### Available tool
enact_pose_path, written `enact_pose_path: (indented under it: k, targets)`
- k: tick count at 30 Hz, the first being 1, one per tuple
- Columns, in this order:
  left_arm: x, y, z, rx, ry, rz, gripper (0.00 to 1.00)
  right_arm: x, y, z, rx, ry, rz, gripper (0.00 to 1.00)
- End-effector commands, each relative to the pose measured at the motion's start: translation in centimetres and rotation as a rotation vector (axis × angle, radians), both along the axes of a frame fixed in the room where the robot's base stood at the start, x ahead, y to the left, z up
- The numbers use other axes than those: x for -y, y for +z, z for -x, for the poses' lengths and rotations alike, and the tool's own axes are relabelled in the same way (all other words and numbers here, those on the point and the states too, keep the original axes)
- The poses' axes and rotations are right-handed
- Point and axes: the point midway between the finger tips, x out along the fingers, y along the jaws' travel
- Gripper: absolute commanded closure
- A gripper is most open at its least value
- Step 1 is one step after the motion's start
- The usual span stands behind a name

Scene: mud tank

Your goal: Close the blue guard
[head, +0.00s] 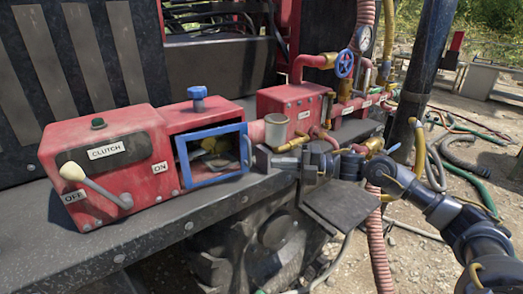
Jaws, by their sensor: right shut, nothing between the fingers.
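The blue guard (212,181) is a blue frame around a clear pane on the front of a red box (235,112), left of centre in the head view. It appears a little ajar, with a dark gap at its left side. Yellowish parts show dimly behind the pane. My right gripper (263,159) is shut and empty just right of the guard's right edge. I cannot tell whether it touches the guard. My left gripper is not in view.
A red clutch box (104,165) with a white-knobbed lever (95,184) stands to the left. A blue knob (198,98) tops the guard's box. A grey cup-like part (276,131), red piping and valves crowd the right. The dark ledge (170,228) in front is mostly clear.

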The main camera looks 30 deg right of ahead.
Motion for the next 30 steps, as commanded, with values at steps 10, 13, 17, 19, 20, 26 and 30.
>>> enact_pose_path:
  k: [10,13,17,19,20,26,30]
  targets:
    - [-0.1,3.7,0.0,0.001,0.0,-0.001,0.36,-3.0,0.3,-4.3,-0.002,-0.001,-0.001,1.0]
    - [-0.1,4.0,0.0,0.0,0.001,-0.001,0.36,-3.2,0.1,-5.1,-0.001,0.0,0.001,1.0]
    - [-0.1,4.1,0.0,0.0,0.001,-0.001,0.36,-3.2,-0.1,-5.4,-0.001,-0.001,0.002,1.0]
    - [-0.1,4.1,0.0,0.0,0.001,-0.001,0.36,-3.3,-0.1,-5.5,-0.001,0.0,0.002,1.0]
    - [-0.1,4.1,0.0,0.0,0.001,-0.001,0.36,-3.3,-0.1,-5.5,-0.001,0.0,0.002,1.0]
    - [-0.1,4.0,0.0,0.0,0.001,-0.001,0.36,-3.2,-0.2,-5.5,-0.001,0.0,0.002,1.0]
    - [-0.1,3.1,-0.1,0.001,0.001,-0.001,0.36,-2.4,-0.5,-5.7,0.0,-0.012,0.002,1.0]
